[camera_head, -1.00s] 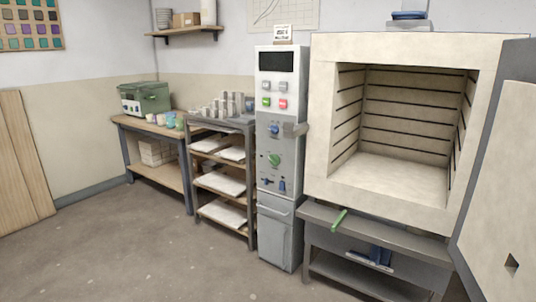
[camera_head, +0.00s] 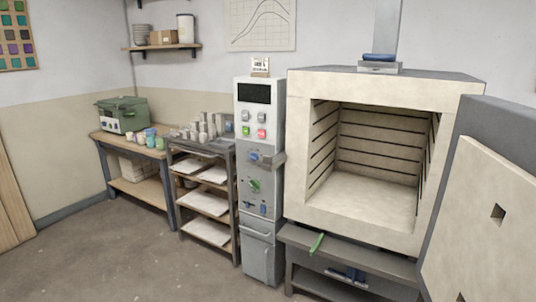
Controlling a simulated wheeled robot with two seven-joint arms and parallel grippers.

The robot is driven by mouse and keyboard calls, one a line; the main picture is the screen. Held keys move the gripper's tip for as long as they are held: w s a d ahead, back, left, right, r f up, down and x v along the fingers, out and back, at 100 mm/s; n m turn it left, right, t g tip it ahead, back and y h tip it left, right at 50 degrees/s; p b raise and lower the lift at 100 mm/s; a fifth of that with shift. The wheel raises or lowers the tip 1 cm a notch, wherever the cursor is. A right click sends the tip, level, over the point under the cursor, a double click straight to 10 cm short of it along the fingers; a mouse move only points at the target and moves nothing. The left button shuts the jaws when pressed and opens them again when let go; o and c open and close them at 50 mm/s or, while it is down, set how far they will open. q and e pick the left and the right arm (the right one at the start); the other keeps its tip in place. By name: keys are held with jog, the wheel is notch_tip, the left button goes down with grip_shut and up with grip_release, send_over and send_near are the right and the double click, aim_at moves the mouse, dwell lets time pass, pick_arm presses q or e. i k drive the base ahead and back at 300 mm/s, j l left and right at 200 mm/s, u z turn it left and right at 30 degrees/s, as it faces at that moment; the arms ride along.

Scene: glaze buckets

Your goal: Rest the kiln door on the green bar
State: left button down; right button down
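The kiln door (camera_head: 470,228) stands swung open to the right of the kiln (camera_head: 300,178). Its pale inner face shows a small dark square hole, and its lower right part runs out of the picture. The green bar (camera_head: 317,243) is a short rod at the front edge of the grey stand under the kiln, left of the door. A clear gap lies between the bar and the door. Neither of my grippers shows in the head view.
A tall control cabinet (camera_head: 258,205) stands just left of the kiln. Further left are a rack (camera_head: 205,203) with pale slabs and a wooden table (camera_head: 140,150) bearing a green box (camera_head: 121,114). The floor (camera_head: 120,255) in front is clear.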

aim_at(479, 243)
jog(key=k+l, duration=0.35)
jog(key=l, duration=0.25)
jog(key=k+l, duration=0.1)
jog(key=l, duration=0.35)
jog(key=k+l, duration=0.1)
jog(key=l, duration=0.4)
jog(key=k+l+z, duration=0.1)
jog(key=l, duration=0.35)
jog(key=k+l, duration=0.15)
jog(key=l, duration=0.3)
jog(key=k+l, duration=0.1)
jog(key=l, duration=0.4)
